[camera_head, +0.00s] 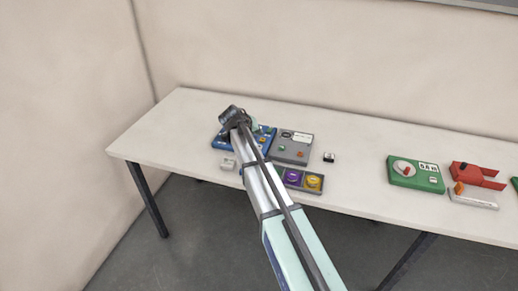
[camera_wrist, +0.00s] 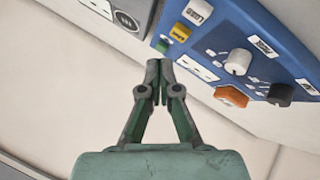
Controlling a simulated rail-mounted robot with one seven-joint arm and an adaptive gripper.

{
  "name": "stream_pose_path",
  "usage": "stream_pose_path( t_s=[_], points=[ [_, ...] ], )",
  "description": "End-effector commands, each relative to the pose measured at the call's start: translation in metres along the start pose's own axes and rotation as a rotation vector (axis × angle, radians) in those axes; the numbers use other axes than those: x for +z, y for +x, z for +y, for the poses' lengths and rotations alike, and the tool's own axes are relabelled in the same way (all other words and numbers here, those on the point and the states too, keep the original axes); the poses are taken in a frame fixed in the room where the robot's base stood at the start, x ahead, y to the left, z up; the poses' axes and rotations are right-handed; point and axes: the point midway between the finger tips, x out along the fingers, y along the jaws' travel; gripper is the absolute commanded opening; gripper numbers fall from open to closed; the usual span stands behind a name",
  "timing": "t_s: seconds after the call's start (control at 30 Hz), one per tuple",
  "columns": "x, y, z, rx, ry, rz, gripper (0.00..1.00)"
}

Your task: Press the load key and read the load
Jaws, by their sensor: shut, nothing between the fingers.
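A blue panel (camera_head: 218,142) lies on the table at the left, partly hidden by my arm. In the wrist view the blue panel (camera_wrist: 262,45) carries a yellow key (camera_wrist: 180,32) beside a white label (camera_wrist: 197,12) that seems to read LOAD. A small green part (camera_wrist: 163,46) sits at the panel's edge. The panel also has a white knob (camera_wrist: 238,61), a black knob (camera_wrist: 280,94) and an orange hexagonal part (camera_wrist: 231,96). My gripper (camera_wrist: 159,66) is shut and empty. Its tips appear close to the green part; the height gap cannot be told. No load reading is legible.
A grey box (camera_head: 293,148) stands right of the panel. A green device (camera_head: 415,175) and red part (camera_head: 476,174) are further right. The table's left end is clear.

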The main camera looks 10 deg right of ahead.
Motion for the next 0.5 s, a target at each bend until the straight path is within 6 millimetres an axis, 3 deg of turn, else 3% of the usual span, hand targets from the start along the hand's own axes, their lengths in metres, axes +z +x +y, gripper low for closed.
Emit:
stream_pose_path(
  t_s=[0.2,0.5],
  points=[
    [0.017,0.023,-0.017,0.000,0.000,0.000,0.00],
    [0.024,0.033,-0.024,0.000,0.000,0.000,0.00]
  ],
)
